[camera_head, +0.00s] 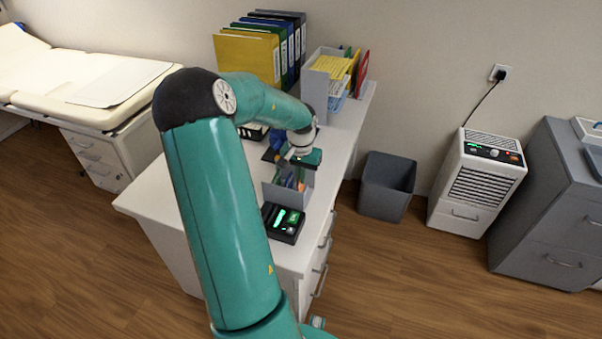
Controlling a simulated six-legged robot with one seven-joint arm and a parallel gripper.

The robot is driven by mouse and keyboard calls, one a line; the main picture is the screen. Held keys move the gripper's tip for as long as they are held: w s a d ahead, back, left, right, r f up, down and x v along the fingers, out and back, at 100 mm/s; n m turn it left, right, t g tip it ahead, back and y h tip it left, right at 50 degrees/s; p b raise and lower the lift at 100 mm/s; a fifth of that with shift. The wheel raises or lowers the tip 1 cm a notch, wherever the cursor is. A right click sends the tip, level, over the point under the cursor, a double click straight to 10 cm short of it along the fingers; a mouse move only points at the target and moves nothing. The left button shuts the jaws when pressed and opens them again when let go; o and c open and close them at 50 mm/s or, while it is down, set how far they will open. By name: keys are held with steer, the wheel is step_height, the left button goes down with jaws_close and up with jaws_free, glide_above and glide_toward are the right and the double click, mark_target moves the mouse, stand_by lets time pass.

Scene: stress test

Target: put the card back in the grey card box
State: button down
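A grey box (318,88) stands on the white desk toward the wall, with yellow, green, red and blue sheets or cards upright in it. I cannot single out the card of the task. My gripper (297,160) is over the desk, in front of this box and just above a smaller grey holder (289,196) with thin coloured items. My arm comes from the bottom of the picture and hides part of the desk. The fingers are too small and covered to tell whether they are open or hold anything.
Several binders (262,50) stand on the desk at the back left. A black device (283,222) with green lights sits at the near end. A blue item (274,146) lies beside my gripper. A bin (387,186) and a white heater-like unit (478,180) stand right of the desk.

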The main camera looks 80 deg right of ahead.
steer(key=shift+f, duration=0.4)
steer(key=c, duration=1.6)
jaws_free()
step_height(320, 180, up, 14)
steer(key=shift+f, duration=0.1)
steer(key=shift+a, duration=0.15)
